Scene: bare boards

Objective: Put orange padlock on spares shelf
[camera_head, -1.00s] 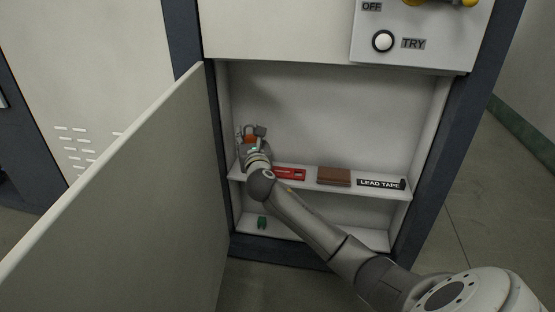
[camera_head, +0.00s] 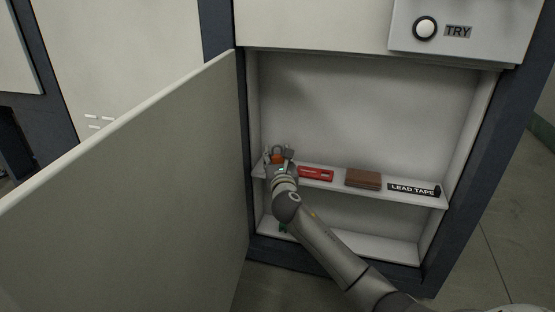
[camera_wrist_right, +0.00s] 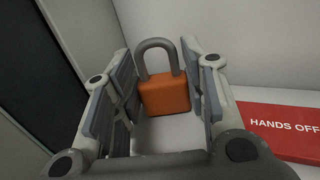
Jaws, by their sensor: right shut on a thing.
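The orange padlock (camera_head: 278,158) with its grey shackle is upright at the left end of the upper shelf (camera_head: 340,188) in the open cabinet. In the right wrist view the padlock (camera_wrist_right: 164,93) stands between the two fingers, shackle up. My right gripper (camera_head: 279,155) is shut on it; its fingertips also show in the right wrist view (camera_wrist_right: 158,75). The padlock's base is at or just above the shelf surface; I cannot tell if it touches. No label naming the spares shelf is visible. My left gripper is not in view.
On the upper shelf, a red HANDS OFF item (camera_head: 316,174), a brown block (camera_head: 363,179) and a black LEAD TAPE item (camera_head: 413,189) lie to the right. A green thing (camera_head: 284,229) is on the lower shelf. The open door (camera_head: 130,190) stands left.

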